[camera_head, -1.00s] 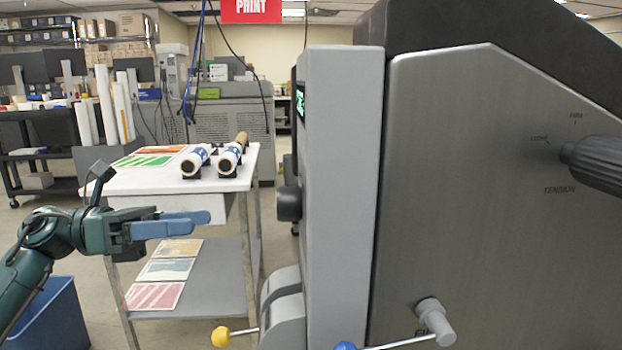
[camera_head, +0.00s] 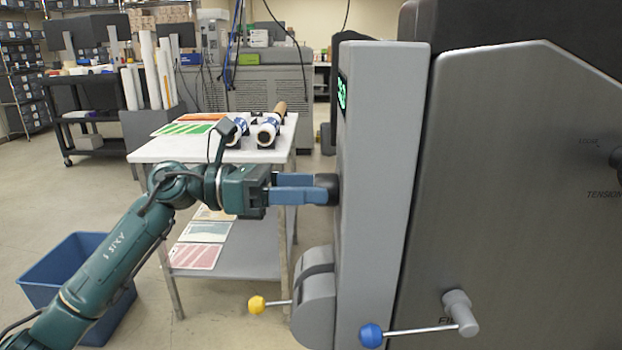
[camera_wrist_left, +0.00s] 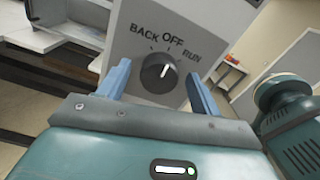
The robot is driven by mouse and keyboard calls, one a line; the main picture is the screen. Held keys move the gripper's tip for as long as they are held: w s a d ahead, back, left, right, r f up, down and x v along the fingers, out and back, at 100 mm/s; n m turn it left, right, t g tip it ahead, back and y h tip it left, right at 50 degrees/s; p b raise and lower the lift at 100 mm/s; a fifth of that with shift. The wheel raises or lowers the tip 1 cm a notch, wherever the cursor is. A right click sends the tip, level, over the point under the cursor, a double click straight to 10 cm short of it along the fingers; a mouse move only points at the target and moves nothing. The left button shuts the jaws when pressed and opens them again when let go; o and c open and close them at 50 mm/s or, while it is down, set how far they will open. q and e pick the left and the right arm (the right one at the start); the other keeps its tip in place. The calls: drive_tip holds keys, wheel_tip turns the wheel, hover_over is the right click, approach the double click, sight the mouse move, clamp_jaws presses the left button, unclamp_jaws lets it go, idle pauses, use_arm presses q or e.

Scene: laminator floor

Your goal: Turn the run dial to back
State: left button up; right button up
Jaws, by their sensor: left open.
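The run dial (camera_wrist_left: 159,73) is a dark round knob on the machine's grey panel in the left wrist view. The labels BACK, OFF and RUN stand above it, and its white mark points up near OFF. In the head view the dial (camera_head: 328,189) sticks out from the left edge of the panel. My left gripper (camera_head: 308,189) is open, with its blue fingertips at the dial. In the left wrist view the fingers (camera_wrist_left: 159,85) stand on either side of the dial, with a gap visible around it. My right gripper is not in view.
Below the dial are a yellow-knobbed lever (camera_head: 257,304) and a blue-knobbed lever (camera_head: 371,335). A white-topped cart (camera_head: 160,151) with rolls and prints stands behind my left arm. A blue bin (camera_head: 58,262) is on the floor at left.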

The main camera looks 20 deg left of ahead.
use_arm(q)
drive_tip(key=shift+w+d, duration=0.1)
drive_tip(key=shift+d, duration=0.25)
drive_tip(key=shift+c, duration=0.4)
drive_tip(key=c, duration=0.9)
